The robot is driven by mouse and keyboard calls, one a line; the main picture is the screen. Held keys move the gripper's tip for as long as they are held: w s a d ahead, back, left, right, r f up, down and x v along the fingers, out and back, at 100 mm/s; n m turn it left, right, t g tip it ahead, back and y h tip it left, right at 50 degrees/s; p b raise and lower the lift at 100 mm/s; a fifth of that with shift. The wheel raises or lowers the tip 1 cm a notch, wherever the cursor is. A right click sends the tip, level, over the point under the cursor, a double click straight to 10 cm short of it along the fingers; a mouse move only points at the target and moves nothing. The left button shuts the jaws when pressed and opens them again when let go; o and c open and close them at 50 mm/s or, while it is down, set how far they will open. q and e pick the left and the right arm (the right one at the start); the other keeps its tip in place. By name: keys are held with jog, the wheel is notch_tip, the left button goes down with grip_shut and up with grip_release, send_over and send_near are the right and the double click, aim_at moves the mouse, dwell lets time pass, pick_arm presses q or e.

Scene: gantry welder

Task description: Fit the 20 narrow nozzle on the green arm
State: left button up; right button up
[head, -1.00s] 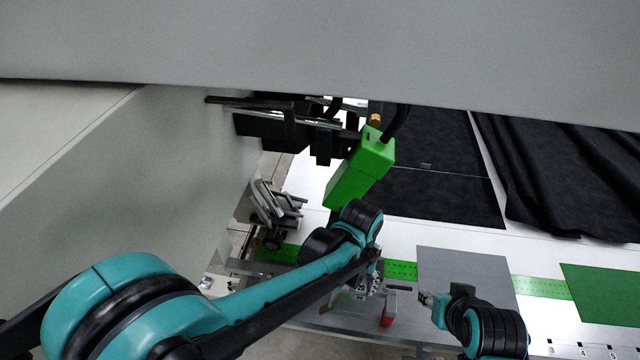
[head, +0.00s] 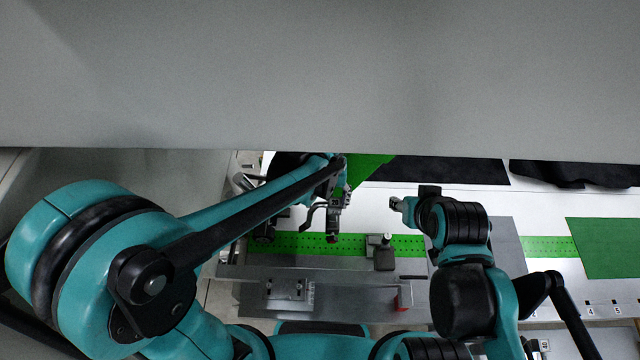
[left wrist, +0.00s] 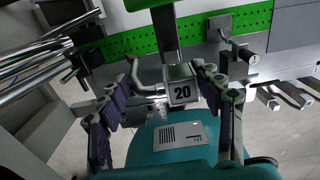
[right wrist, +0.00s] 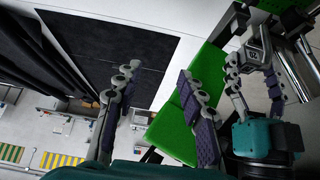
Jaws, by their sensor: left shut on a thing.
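The 20 nozzle, a grey block with a "20" label (left wrist: 181,91), is between the fingers of my left gripper (left wrist: 168,76), which is shut on it. In the head view my left gripper (head: 328,212) is just below the green arm (head: 366,172), which the grey beam mostly hides. I cannot tell whether nozzle and arm touch. My right gripper (right wrist: 160,95) is open and empty; in the head view it is right of the left one (head: 398,204).
A large grey beam (head: 320,75) crosses the top of the head view. A perforated green rail (head: 300,243) runs along the white table, with a grey bracket (head: 382,250) on it. A grey plate (head: 508,250) and a green sheet (head: 605,245) lie at the right.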

jog(key=shift+w+f+b, duration=0.2)
jog(key=shift+f+b, duration=1.65)
jog(key=shift+a, duration=0.1)
jog(key=shift+f, duration=0.2)
jog(key=shift+f+b, duration=1)
jog(key=shift+b, duration=0.15)
